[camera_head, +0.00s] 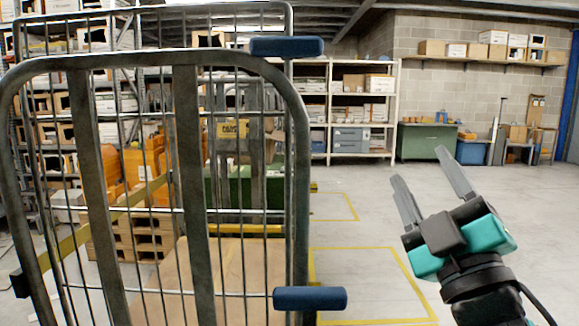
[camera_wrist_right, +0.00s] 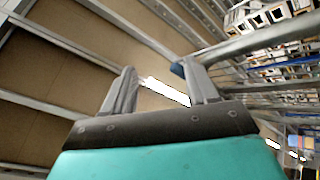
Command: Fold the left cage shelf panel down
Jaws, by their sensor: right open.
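A roll cage (camera_head: 187,150) of grey metal tube and wire mesh fills the left half of the head view. It has a blue grip at the upper right (camera_head: 287,47) and another at the lower right (camera_head: 310,298). A flat tan board (camera_head: 225,268) shows through the mesh, low inside the cage; I cannot tell whether this is the shelf panel or the cage floor. My right gripper (camera_head: 419,165) is raised to the right of the cage, apart from it, open and empty. Its spread fingers also show in the right wrist view (camera_wrist_right: 160,68). My left gripper is not in view.
Stacked wooden pallets (camera_head: 135,225) and orange bins stand behind the cage. White racks (camera_head: 347,105) and a green cabinet (camera_head: 428,141) line the back. The grey floor right of the cage is open, with yellow lines (camera_head: 378,248) marked on it.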

